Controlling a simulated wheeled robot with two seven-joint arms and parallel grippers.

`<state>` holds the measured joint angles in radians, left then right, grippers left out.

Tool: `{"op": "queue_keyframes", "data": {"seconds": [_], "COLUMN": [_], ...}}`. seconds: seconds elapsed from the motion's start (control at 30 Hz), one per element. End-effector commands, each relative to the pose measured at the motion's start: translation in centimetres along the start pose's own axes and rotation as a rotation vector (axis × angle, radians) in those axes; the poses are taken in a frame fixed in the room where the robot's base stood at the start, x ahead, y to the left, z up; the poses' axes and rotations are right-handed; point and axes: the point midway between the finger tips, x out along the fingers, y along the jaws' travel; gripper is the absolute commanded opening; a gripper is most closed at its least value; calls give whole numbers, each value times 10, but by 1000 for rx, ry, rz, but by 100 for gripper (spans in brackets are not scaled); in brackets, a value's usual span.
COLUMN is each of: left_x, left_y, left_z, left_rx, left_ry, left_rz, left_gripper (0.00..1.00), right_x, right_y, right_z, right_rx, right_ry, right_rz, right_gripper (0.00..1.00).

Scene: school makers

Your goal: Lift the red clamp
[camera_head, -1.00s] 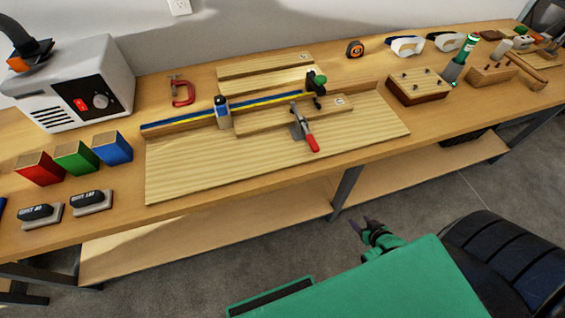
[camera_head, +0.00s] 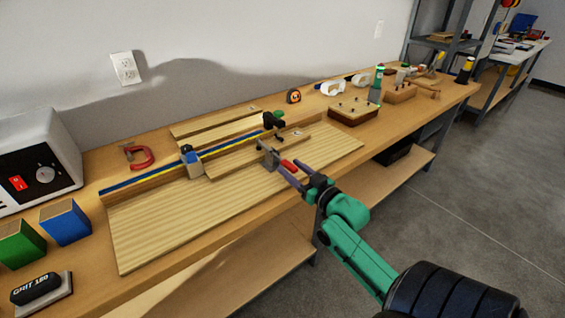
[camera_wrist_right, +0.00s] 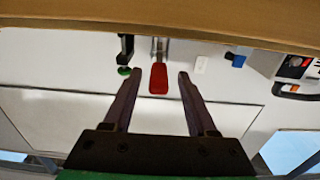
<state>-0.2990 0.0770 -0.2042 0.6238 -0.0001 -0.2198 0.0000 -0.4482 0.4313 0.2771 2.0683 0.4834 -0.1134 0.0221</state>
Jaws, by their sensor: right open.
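The clamp (camera_head: 288,165) with a red handle is mounted on the wooden jig board, near its front middle. My right gripper (camera_head: 285,164) reaches over the bench to this handle. Its two jaws are apart. In the right wrist view, the red handle (camera_wrist_right: 158,79) shows between the two open fingertips (camera_wrist_right: 160,76), with a gap on each side. I cannot tell whether it is within jaw depth. A separate red C-clamp (camera_head: 138,157) lies on the bench, left of the jig, away from the gripper. My left gripper is out of view.
The jig board (camera_head: 150,235) carries a blue and yellow rule (camera_head: 150,180), a stop block (camera_head: 191,161) and a black clamp with a green knob (camera_head: 273,122). A machine (camera_head: 40,160) and coloured blocks (camera_head: 66,222) stand at left. A block with pegs (camera_head: 352,112) is at right.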

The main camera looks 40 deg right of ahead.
Motion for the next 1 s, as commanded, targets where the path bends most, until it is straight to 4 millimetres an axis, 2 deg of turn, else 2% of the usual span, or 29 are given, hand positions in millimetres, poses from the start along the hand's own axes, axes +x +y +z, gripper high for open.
{"op": "queue_keyframes", "data": {"seconds": [0.1, 0.2, 0.3, 0.53, 0.6, 0.67, 0.7, 1.0], "left_x": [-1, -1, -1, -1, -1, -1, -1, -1], "left_y": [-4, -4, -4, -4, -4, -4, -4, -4], "left_z": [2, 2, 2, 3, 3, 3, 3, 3], "left_rx": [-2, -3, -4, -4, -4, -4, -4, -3], "left_ry": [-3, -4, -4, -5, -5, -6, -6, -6], "left_rz": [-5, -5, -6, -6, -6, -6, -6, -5], "left_gripper": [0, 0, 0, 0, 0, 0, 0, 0], "right_x": [25, 39, 45, 46, 46, 46, 46, 46], "right_y": [0, 0, 0, 0, 0, 0, 0, 0], "right_z": [-1, 0, 0, 1, 1, 1, 1, 1], "right_rx": [1, -1, -1, -1, -1, -1, -1, -1], "right_ry": [2, 1, -2, -3, -2, -2, -2, -2], "right_rz": [1, 1, 0, 0, 0, 0, 0, 0], "right_gripper": [57, 57, 57, 57, 31, 8, 0, 0]}}
